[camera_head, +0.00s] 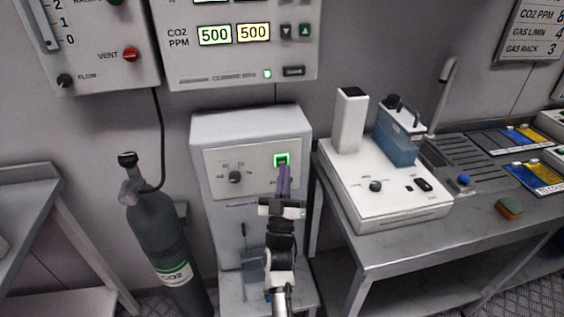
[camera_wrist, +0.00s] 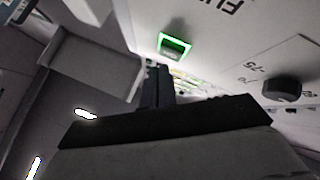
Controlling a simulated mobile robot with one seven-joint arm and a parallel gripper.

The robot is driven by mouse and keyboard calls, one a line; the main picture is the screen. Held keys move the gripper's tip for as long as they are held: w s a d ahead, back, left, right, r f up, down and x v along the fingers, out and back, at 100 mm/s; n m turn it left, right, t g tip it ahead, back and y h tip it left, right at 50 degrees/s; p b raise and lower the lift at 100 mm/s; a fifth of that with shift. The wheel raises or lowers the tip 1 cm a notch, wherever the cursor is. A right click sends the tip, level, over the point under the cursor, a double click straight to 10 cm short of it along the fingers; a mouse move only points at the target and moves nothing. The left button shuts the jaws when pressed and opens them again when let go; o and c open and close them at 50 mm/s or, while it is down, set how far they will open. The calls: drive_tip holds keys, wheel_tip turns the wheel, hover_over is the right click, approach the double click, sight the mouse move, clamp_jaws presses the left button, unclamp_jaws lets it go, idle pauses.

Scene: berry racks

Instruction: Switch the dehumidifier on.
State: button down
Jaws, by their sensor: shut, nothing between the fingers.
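The dehumidifier (camera_head: 222,136) is a pale grey upright cabinet in the middle of the head view. Its front panel has a black dial (camera_head: 235,178) at left and a square switch (camera_head: 281,160) at right. The switch has a bright green lit frame, seen also in the wrist view (camera_wrist: 174,45). My gripper (camera_head: 284,168) is shut and empty, its fingertips just below the switch in the head view. In the wrist view the closed fingers (camera_wrist: 157,70) point toward the panel just below the switch; I cannot tell whether they touch it. The dial (camera_wrist: 282,89) shows at right there.
A dark CO2 cylinder (camera_head: 160,235) stands left of the dehumidifier. A bench (camera_head: 400,250) at right carries a white device (camera_head: 385,205) with a blue container. A control panel (camera_head: 240,75) with CO2 readouts hangs above. The floor-side left has a metal table (camera_head: 25,185).

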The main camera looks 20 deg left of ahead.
drive_tip(key=s+d, duration=0.1)
drive_tip(key=s, duration=0.1)
drive_tip(key=s+d, duration=0.1)
drive_tip(key=s, duration=0.1)
drive_tip(key=shift+d, duration=0.4)
idle(0.4)
